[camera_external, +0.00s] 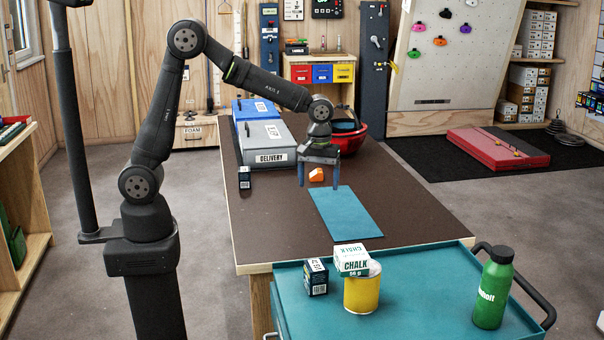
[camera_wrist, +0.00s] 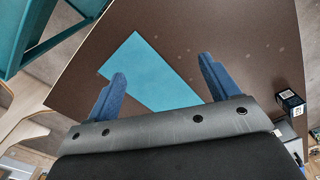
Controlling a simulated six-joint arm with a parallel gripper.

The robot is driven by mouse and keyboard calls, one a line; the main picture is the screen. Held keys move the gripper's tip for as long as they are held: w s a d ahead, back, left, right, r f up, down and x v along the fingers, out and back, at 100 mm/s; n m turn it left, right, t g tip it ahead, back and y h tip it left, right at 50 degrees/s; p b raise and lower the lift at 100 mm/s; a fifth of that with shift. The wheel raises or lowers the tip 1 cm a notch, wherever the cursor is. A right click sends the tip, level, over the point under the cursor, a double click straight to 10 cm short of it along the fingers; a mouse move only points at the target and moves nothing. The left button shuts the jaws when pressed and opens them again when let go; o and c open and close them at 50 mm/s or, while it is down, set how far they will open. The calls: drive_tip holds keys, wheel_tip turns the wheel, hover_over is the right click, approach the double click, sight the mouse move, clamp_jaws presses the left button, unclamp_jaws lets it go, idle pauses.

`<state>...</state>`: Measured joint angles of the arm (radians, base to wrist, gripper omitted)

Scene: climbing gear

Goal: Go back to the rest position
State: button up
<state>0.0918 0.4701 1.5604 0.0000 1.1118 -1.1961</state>
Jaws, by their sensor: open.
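My gripper (camera_external: 319,183) hangs from the arm over the brown table (camera_external: 270,215), above the area beside the blue mat (camera_external: 346,213). Its two blue fingers are spread apart with nothing between them. In the wrist view the open gripper (camera_wrist: 162,88) shows with the blue mat (camera_wrist: 150,62) partly between its fingers and the bare brown tabletop around it. An orange object (camera_external: 316,175) lies on the table and shows between the fingers in the external view. I cannot see it in the wrist view.
A grey box marked DELIVERY (camera_external: 264,143), a blue box (camera_external: 255,108) and a red bowl (camera_external: 350,125) stand at the back. A small dark box (camera_external: 245,178) sits left. The teal cart (camera_external: 420,290) in front holds a dark box, a yellow can (camera_external: 362,292) with a chalk box on it, and a green bottle (camera_external: 494,288).

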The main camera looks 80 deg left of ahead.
drive_tip(key=s+a+f+n, duration=0.2)
drive_tip(key=a, duration=0.6)
drive_tip(key=shift+s+a+n, duration=0.3)
drive_tip(key=shift+a+n, duration=0.1)
